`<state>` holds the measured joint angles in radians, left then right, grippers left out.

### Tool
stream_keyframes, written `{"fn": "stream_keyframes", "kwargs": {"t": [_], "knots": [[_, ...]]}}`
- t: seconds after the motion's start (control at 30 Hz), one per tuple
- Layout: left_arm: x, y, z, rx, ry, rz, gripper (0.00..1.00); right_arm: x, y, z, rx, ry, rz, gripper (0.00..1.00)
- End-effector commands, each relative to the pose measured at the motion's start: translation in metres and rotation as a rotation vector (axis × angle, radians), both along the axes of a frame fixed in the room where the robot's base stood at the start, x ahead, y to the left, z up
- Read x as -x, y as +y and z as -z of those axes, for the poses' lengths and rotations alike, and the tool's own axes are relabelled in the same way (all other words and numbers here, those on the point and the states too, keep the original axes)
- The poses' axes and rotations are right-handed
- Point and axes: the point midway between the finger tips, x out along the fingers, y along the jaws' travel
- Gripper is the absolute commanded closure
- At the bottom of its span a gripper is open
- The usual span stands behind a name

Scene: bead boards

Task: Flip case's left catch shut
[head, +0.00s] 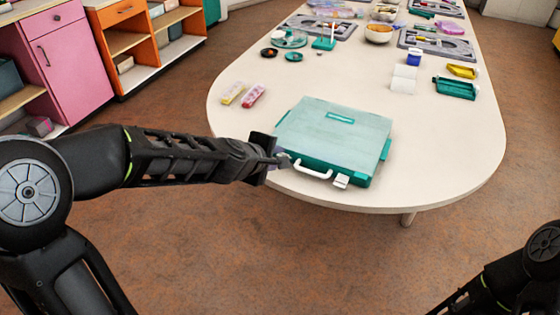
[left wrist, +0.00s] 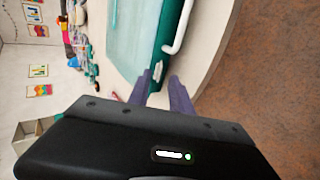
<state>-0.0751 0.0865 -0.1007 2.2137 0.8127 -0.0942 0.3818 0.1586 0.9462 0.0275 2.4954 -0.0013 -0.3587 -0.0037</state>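The teal case (head: 335,135) with a pale see-through lid lies closed on the table's near end. Its white handle (head: 313,171) is on the near side and also shows in the left wrist view (left wrist: 180,27). The right catch (head: 341,181) is a pale tab at the near edge. My left gripper (head: 279,161) is at the case's near left corner, by the left catch. In the left wrist view the pale left catch (left wrist: 157,70) shows just beyond the two separated, empty fingers (left wrist: 161,86). Whether they touch it I cannot tell. My right gripper is out of view.
The white table (head: 440,165) has free room right of the case. Yellow and red packets (head: 253,95) lie behind it to the left. Coloured cabinets (head: 75,55) are at the left.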

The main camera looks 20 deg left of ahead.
Motion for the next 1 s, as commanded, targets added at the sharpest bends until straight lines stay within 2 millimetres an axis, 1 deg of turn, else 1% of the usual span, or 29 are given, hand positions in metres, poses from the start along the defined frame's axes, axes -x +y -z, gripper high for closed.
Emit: {"fn": "stream_keyframes", "kwargs": {"t": [0.03, 0.2, 0.33, 0.57, 0.87, 1.0], "knots": [[-0.007, -0.001, 0.01, 0.0, 0.002, 0.001, 0.75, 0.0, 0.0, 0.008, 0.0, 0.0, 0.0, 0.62], [-0.022, -0.003, 0.02, 0.0, 0.001, 0.0, 0.75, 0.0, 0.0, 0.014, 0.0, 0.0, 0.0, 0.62], [-0.026, -0.004, 0.021, -0.001, 0.0, -0.001, 0.75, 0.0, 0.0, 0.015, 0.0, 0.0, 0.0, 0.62], [-0.026, -0.004, 0.02, -0.001, 0.0, -0.001, 0.75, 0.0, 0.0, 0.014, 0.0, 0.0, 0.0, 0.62], [-0.026, -0.004, 0.02, 0.0, 0.0, 0.0, 1.0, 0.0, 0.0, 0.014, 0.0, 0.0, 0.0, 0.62], [-0.026, -0.004, 0.02, 0.0, 0.0, 0.0, 1.0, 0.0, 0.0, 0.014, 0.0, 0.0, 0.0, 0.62]]}}
